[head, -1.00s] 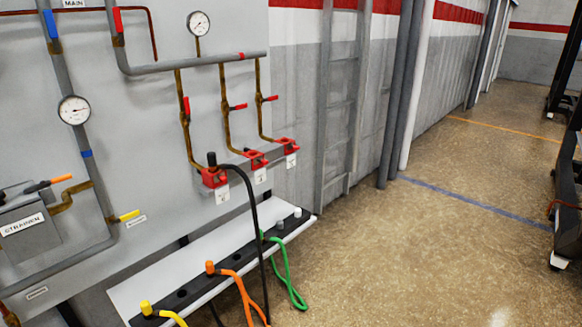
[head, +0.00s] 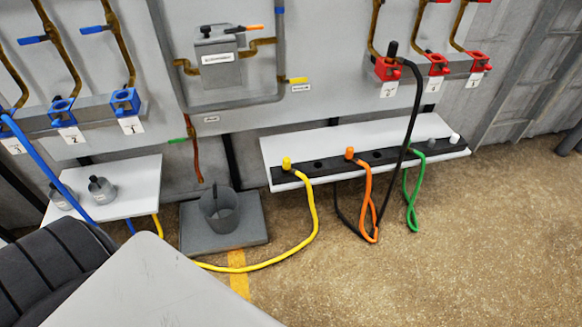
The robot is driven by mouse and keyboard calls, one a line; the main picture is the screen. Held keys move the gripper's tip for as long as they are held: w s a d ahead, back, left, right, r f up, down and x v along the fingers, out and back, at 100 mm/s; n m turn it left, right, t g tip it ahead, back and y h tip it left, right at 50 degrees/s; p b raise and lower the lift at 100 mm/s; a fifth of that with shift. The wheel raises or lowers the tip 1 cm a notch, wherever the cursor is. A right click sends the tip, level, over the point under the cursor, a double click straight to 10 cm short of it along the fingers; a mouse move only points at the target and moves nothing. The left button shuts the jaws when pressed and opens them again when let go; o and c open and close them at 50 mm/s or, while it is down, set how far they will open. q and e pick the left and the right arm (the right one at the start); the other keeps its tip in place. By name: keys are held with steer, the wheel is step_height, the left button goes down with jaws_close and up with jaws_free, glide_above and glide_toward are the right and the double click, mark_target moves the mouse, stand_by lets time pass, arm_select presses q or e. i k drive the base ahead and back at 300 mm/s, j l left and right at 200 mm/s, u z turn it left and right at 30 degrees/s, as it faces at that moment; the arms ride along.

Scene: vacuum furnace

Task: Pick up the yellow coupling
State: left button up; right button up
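The yellow coupling (head: 287,163) stands upright at the left end of a black strip with holes (head: 333,162) on a white shelf (head: 300,139). A yellow hose (head: 314,220) runs from it down to the floor and curves away to the left. Neither of my grippers shows in the head view.
An orange coupling (head: 350,153) with an orange hose stands to the right on the same strip. A black hose (head: 413,105) hangs from a red socket in front of the shelf. A grey cylinder (head: 219,207) stands on a floor plate (head: 254,211). Blue sockets (head: 125,101) are at left. Floor in front of the shelf is mostly clear.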

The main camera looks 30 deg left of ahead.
mark_target(286, 161)
steer(key=u, duration=2.1)
steer(key=i+l+z, duration=0.45)
steer(key=i+l, duration=0.55)
steer(key=i, duration=0.1)
